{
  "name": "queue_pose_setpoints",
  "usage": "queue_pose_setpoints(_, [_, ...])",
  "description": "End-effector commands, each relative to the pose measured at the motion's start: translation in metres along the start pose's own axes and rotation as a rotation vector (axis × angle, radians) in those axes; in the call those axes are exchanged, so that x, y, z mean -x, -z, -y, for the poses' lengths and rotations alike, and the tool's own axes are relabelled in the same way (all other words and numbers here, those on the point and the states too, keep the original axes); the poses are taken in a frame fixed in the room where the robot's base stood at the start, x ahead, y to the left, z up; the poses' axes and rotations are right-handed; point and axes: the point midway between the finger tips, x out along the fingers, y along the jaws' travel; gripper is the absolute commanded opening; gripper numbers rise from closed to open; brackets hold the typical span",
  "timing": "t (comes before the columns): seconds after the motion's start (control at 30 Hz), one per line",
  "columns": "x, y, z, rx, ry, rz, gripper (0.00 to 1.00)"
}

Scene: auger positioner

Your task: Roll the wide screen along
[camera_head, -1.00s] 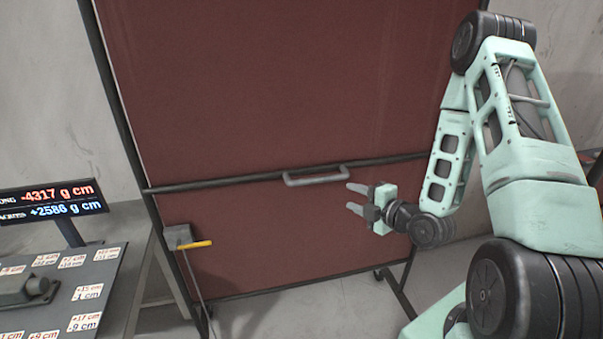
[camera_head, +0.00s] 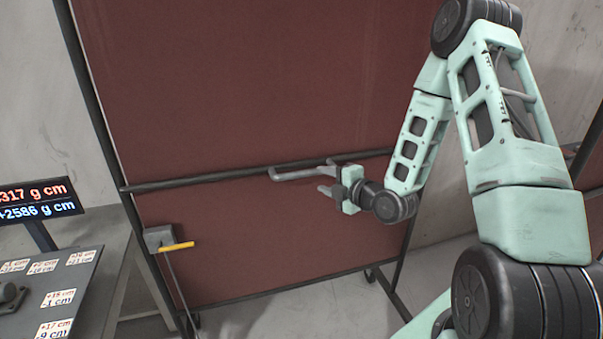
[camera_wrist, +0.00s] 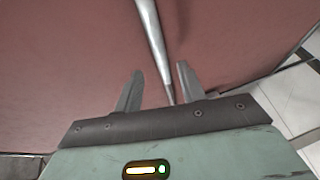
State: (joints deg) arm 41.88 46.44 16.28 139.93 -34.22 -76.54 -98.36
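The wide screen (camera_head: 230,120) is a dark red panel in a black frame, standing on wheeled legs. A grey bar handle (camera_head: 290,174) is fixed across its black middle rail. My gripper (camera_head: 326,180) is at the right end of the handle, its fingers pointing left toward the panel. In the wrist view the two fingers (camera_wrist: 160,90) are spread, with a grey bar (camera_wrist: 152,40) running between them; gaps show on both sides of it. A grey box with a yellow lever (camera_head: 178,246) sits on the screen's lower left, with a rod running down from it.
At the left stands a grey table (camera_head: 75,300) with labelled cards and a display (camera_head: 38,202) with red and blue figures. A concrete wall is behind the screen. Grey floor (camera_head: 255,315) shows below it.

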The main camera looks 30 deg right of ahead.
Motion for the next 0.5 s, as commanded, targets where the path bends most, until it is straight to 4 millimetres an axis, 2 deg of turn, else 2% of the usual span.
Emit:
queue_pose_setpoints(0.3, [-0.064,0.000,-0.003,-0.002,-0.001,0.000,0.40])
queue_pose_setpoints(0.5, [-0.092,0.000,-0.002,0.000,-0.001,0.000,0.40])
